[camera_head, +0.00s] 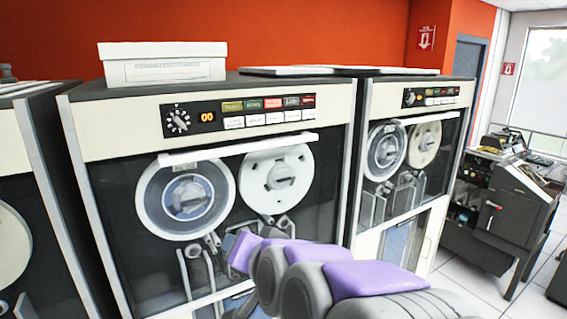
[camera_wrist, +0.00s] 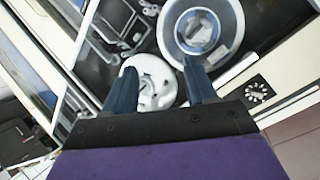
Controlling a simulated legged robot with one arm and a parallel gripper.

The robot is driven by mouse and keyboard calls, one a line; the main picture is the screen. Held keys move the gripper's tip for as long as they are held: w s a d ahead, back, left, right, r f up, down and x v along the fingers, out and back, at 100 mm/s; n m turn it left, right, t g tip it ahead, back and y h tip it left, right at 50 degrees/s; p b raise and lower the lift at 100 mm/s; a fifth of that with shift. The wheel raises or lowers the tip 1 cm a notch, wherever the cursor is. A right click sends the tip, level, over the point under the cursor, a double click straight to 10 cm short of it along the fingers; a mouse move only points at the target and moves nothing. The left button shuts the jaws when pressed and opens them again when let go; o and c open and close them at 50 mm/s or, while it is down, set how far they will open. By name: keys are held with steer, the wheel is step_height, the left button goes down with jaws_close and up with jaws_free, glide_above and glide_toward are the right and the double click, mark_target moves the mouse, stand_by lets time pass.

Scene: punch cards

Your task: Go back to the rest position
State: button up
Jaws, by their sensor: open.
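My gripper (camera_wrist: 160,88) shows in the wrist view with its two dark blue fingers spread apart and nothing between them. Behind the fingers is the front of a tape cabinet, with a white reel (camera_wrist: 150,80) and a grey-rimmed reel (camera_wrist: 201,30). In the head view my purple and grey arm (camera_head: 375,279) reaches from the lower right toward that cabinet (camera_head: 215,118). The gripper's fingers are hidden behind the arm there. I cannot tell whether they touch the cabinet front.
A white box (camera_head: 163,66) sits on the cabinet. A second tape cabinet (camera_head: 412,150) stands to its right, and another cabinet edge (camera_head: 30,130) is at the left. A dark desk machine (camera_head: 510,195) stands at the far right. Tiled floor (camera_head: 478,280) shows between them.

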steer(key=s+d+f+n+g+h+b, duration=0.1)
steer(key=s+d+f+g+h+b, duration=0.15)
steer(key=s+d+f, duration=0.5)
steer(key=s+d+f+g+h+b, duration=0.15)
steer(key=s+d+f+g, duration=0.25)
steer(key=f, duration=0.6)
steer(key=s+d+f+n+g+h+b, duration=0.1)
steer(key=s+d+f+g+b, duration=0.15)
steer(key=s+d+f, duration=0.45)
steer(key=s+d+f+g+h+b, duration=0.1)
steer(key=s+d+f+g, duration=0.2)
steer(key=s+f, duration=0.3)
steer(key=shift+s+f+g, duration=0.15)
steer(key=shift+s+g, duration=0.25)
steer(key=shift+s, duration=0.55)
steer(key=shift+a, duration=0.1)
